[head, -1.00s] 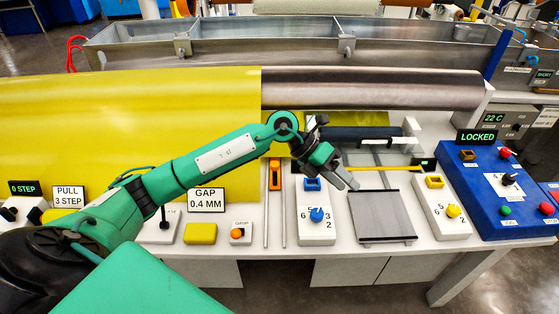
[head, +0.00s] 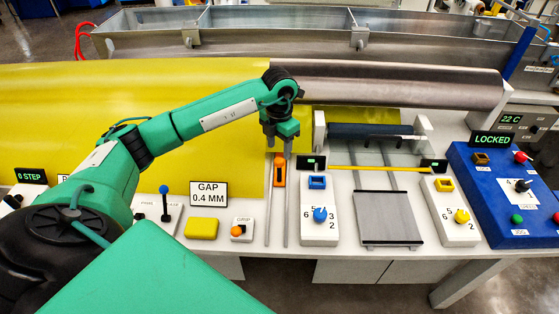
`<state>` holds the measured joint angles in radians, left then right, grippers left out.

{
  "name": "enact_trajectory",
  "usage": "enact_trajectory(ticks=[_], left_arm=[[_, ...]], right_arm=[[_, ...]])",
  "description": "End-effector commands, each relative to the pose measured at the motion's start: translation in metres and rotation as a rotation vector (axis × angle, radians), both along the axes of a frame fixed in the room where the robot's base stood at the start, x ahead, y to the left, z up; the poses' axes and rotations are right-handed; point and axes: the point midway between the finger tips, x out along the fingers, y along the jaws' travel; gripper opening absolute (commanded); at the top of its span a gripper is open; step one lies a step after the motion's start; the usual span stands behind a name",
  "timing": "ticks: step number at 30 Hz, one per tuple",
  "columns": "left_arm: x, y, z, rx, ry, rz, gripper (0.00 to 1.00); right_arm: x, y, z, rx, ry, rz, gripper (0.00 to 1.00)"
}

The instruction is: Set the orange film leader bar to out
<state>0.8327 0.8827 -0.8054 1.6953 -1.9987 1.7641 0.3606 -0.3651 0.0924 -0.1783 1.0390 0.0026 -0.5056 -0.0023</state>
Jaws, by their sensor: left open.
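The orange film leader bar (head: 279,174) looks like a small orange block on a pair of thin upright-running rails (head: 269,215), near their far end by the yellow film. My left gripper (head: 280,148) points down just beyond and above the orange block, its fingers open. Its fingertips come close to the block's far end; I cannot tell if they touch it. Nothing shows between the fingers. My right gripper is not in view.
A yellow film sheet (head: 60,110) lies behind. Left of the rails stand a GAP sign (head: 209,194), a yellow block (head: 201,228) and an orange knob (head: 237,231). To the right are a blue-knob panel (head: 317,232), a grey plate (head: 388,217) and a blue LOCKED box (head: 490,210).

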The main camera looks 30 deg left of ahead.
Motion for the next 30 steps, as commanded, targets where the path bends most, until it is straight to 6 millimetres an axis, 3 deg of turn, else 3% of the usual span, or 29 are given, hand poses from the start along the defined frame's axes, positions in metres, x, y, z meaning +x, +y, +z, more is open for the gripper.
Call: enact_trajectory(ticks=[3, 10, 23, 30], left_arm=[[-0.001, -0.001, -0.026, -0.002, 0.003, 0.0, 0.5], [0.0, -0.001, -0.059, -0.002, 0.0, 0.0, 0.5], [0.0, -0.001, -0.07, -0.001, -0.002, -0.001, 0.5], [0.0, -0.001, -0.07, -0.001, -0.002, -0.001, 0.05]], right_arm=[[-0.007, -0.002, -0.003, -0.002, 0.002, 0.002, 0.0], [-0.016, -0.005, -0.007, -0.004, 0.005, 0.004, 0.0], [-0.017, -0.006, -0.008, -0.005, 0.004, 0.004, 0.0], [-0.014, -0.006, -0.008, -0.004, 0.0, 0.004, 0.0]])
